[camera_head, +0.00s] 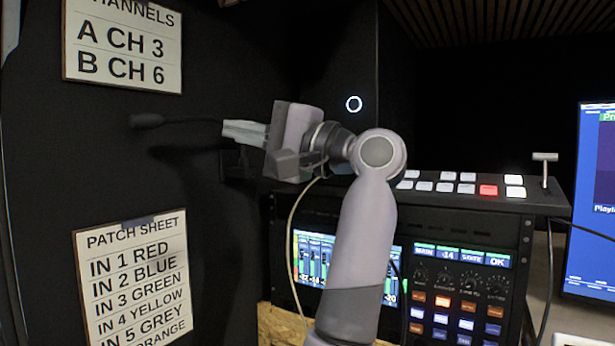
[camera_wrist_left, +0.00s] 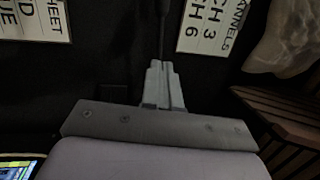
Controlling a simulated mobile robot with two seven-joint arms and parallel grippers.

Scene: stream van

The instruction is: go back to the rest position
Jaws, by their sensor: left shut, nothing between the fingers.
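My left gripper (camera_head: 243,133) is at the middle left of the head view, its fingers pointing left toward the dark wall panel. It is shut and holds nothing. In the left wrist view the closed fingers (camera_wrist_left: 162,86) sit side by side in front of the grey gripper body. A thin black gooseneck microphone (camera_head: 150,121) lies just beyond the fingertips in the head view; whether they touch it I cannot tell. My left arm rises from the bottom middle, in front of the equipment rack. My right gripper is not in view.
A rack unit with screens and knobs (camera_head: 459,288) stands behind my arm, under a switcher panel (camera_head: 452,199) with lit buttons and a lever. A patch sheet (camera_head: 135,279) and a channels sign (camera_head: 122,47) hang on the left wall. A monitor (camera_head: 598,200) stands at the right.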

